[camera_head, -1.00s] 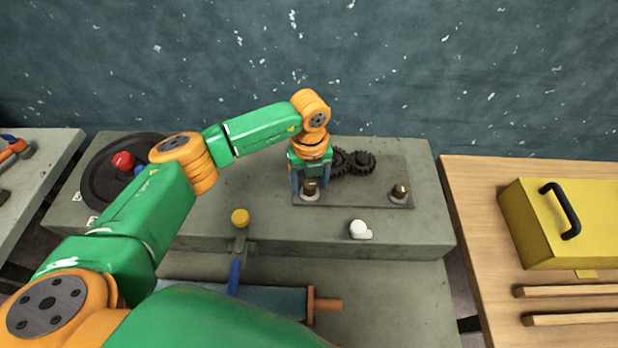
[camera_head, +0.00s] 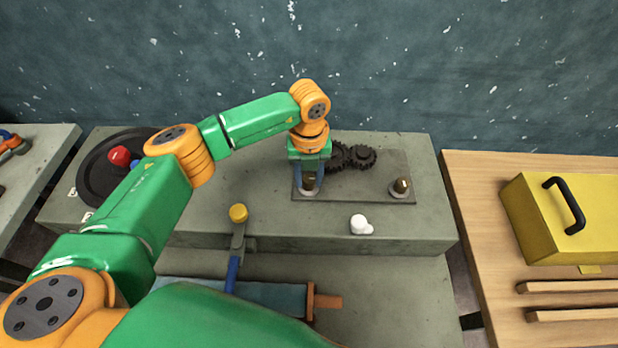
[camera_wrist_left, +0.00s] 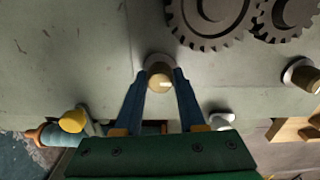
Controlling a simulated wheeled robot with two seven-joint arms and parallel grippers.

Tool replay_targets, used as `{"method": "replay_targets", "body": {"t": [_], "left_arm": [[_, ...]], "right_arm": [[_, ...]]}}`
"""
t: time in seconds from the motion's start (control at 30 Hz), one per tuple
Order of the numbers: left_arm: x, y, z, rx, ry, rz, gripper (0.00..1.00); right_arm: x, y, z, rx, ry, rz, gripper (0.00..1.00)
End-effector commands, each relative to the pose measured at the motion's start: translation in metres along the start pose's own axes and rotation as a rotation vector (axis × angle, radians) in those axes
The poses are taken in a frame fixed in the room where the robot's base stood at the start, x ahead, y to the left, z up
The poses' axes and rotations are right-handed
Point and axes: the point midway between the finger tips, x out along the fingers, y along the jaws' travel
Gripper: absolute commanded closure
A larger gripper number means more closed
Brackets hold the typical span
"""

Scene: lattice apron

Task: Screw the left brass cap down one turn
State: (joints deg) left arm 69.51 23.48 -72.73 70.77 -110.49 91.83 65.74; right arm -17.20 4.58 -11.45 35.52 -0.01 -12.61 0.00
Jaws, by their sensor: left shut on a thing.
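The left brass cap (camera_wrist_left: 160,78) stands on its post at the left of the metal plate; in the head view it (camera_head: 309,183) is partly hidden by my fingers. My left gripper (camera_head: 309,187) points down over it, with its two blue fingers (camera_wrist_left: 160,80) on either side of the cap and shut on it. The right brass cap (camera_head: 401,185) stands on a pale ring at the right of the plate (camera_head: 355,195). It also shows at the right edge of the left wrist view (camera_wrist_left: 302,75). My right gripper is not in view.
Two dark gears (camera_head: 352,157) lie just behind the left cap. A white knob (camera_head: 360,225) and a yellow ball-topped lever (camera_head: 238,213) are at the bench's front. A yellow box (camera_head: 560,220) stands on the wooden table at right. The plate between the caps is clear.

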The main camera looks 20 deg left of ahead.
Motion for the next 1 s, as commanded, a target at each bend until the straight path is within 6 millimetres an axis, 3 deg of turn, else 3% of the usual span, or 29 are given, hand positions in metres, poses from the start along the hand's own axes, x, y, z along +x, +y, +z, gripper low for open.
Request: {"method": "replay_targets", "body": {"t": [0.4, 1.0], "left_arm": [[0.003, -0.001, 0.001, 0.386, -0.006, -0.001, 1.0], [0.001, -0.001, 0.001, 0.954, -0.007, -0.001, 1.0]], "right_arm": [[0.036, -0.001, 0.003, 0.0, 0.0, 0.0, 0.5], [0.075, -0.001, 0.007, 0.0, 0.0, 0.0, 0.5]]}}
